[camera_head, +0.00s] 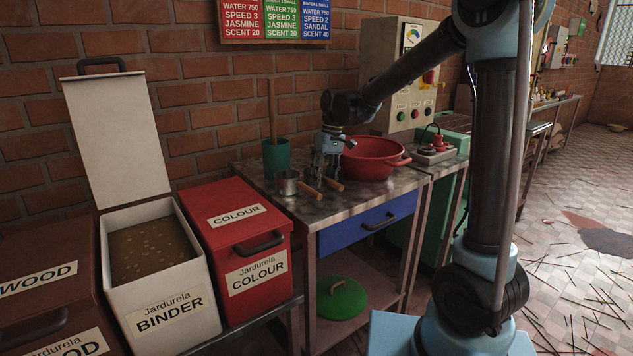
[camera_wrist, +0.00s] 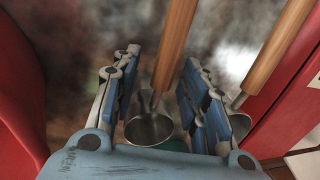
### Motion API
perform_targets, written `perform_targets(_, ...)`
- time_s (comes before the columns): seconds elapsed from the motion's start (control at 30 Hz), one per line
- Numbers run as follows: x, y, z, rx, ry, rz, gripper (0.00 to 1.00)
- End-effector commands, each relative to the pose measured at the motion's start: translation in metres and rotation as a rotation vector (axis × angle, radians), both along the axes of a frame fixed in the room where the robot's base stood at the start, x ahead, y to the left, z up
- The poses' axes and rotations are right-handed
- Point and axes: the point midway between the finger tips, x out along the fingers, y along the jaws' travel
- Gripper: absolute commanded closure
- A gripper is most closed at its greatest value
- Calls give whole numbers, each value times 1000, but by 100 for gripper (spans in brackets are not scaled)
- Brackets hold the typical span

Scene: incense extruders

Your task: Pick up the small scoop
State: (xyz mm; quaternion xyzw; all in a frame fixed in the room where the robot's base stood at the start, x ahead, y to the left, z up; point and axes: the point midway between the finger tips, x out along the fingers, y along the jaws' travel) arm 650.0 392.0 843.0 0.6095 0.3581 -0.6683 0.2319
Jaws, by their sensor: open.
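The small scoop, a metal bowl with a wooden handle (camera_head: 333,185), lies on the metal-topped table. In the wrist view its handle (camera_wrist: 175,45) runs between my fingers, and its round bowl (camera_wrist: 149,129) shows below, near the palm. My gripper (camera_head: 325,163) points down over it and hides its bowl in the head view. In the wrist view my gripper (camera_wrist: 157,85) is open, with one finger on each side of the scoop; I see no clear contact. A second, larger-looking scoop (camera_head: 287,183) lies just left of it, its handle (camera_wrist: 275,50) outside my right-hand finger.
A red bowl (camera_head: 372,158) stands close on the right, and a teal cup (camera_head: 276,157) holding a stick stands behind. The red colour bin (camera_head: 238,240) is left of the table (camera_head: 345,212). A control box (camera_head: 405,80) stands at the wall.

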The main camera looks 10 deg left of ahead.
Motion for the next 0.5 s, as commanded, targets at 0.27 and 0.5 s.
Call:
perform_targets(0.27,0,0,-3,0,0,0,60)
perform_targets(0.5,0,0,-3,0,0,0,100)
